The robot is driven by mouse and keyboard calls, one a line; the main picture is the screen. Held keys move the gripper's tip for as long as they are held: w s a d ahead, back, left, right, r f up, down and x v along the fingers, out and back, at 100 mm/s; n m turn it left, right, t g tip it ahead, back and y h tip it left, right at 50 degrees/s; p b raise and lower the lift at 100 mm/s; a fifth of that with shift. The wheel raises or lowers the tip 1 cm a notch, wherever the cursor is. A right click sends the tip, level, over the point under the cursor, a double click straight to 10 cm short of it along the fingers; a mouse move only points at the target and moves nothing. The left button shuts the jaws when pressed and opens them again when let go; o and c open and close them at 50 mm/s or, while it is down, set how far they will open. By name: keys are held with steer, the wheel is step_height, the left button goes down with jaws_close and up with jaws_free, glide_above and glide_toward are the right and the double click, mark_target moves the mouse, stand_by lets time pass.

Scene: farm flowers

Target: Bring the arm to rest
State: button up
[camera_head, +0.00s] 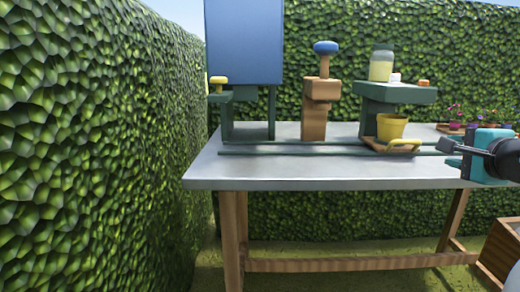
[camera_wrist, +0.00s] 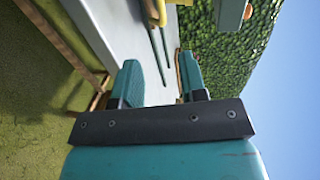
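My gripper (camera_head: 450,153) is at the right edge of the head view, in front of the right part of the grey table (camera_head: 310,177). Its dark fingertips point left and part of my arm runs out of the picture. In the wrist view my gripper (camera_wrist: 160,78) shows two teal fingers set apart. The table surface and rails show between them, and nothing is held. The yellow pot (camera_head: 391,128) stands on a wooden tray (camera_head: 385,147) left of my gripper and apart from it.
On the table stand a blue panel (camera_head: 244,40), a wooden post with a blue knob (camera_head: 326,47), and a green stand (camera_head: 397,93) bearing a jar (camera_head: 381,66). Potted flowers (camera_head: 480,122) are behind my gripper. A wooden crate (camera_head: 500,250) sits low right. Hedges enclose the left and back.

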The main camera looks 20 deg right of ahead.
steer(key=w+a+f+n+g+y, duration=0.2)
steer(key=a+n+y, duration=0.25)
steer(key=a, duration=0.35)
steer(key=w+a+f+n+g+y, duration=0.1)
steer(key=w+a+f+n+y, duration=0.15)
steer(key=a+n, duration=0.45)
steer(key=w+a+f+n+g+y, duration=0.2)
steer(key=a+n+y, duration=0.15)
steer(key=a, duration=0.65)
steer(key=s+a+f+n+g, duration=0.3)
steer(key=s+a+n+g, duration=0.6)
steer(key=s+a+n, duration=0.65)
step_height(320, 180, up, 30)
steer(key=w+a+p, duration=0.1)
steer(key=p, duration=2.9)
steer(key=shift+w+r+m, duration=0.15)
steer(key=shift+m, duration=0.3)
